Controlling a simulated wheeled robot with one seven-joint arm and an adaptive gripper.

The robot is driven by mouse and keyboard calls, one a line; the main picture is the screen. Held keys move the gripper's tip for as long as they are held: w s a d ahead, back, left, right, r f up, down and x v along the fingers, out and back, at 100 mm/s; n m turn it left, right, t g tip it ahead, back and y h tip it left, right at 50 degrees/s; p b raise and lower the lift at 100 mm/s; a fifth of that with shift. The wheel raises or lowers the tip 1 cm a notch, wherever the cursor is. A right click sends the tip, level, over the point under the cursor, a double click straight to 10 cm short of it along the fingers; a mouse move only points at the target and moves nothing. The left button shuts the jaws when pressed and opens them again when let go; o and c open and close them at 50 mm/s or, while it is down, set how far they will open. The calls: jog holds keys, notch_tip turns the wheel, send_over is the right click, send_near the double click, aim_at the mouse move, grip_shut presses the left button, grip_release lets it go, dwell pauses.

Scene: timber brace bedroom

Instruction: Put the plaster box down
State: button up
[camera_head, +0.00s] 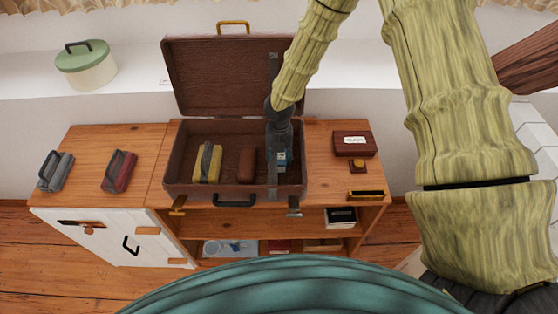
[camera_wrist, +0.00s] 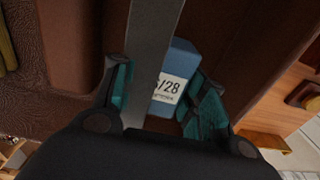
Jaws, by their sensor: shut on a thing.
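A small blue box with a white printed label, which I take as the plaster box (camera_head: 282,161), is at the right side of the open brown suitcase (camera_head: 180,189). It also shows in the wrist view (camera_wrist: 181,60), between the teal-padded fingers of my gripper (camera_wrist: 163,97). My gripper (camera_head: 281,150) is shut on it, pointing down into the suitcase. I cannot tell whether the box touches the suitcase floor. A yellow-green item with a grey band (camera_head: 207,163) and a brown rounded case (camera_head: 246,165) lie to its left in the suitcase.
The suitcase lid (camera_head: 225,75) stands open behind. A grey strip (camera_wrist: 156,45) runs close beside the box. Grey (camera_head: 57,171) and red (camera_head: 119,171) handled items stand left on the wooden cabinet (camera_head: 145,150); a dark red box (camera_head: 353,143) stands right.

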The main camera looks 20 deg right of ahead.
aim_at(279, 156)
jog(key=shift+f, duration=1.05)
jog(key=shift+f, duration=0.15)
jog(key=o, duration=1)
jog(key=shift+o, duration=0.2)
notch_tip(279, 156, up, 12)
jog(key=shift+w+r+b, duration=0.15)
jog(key=shift+b, duration=1)
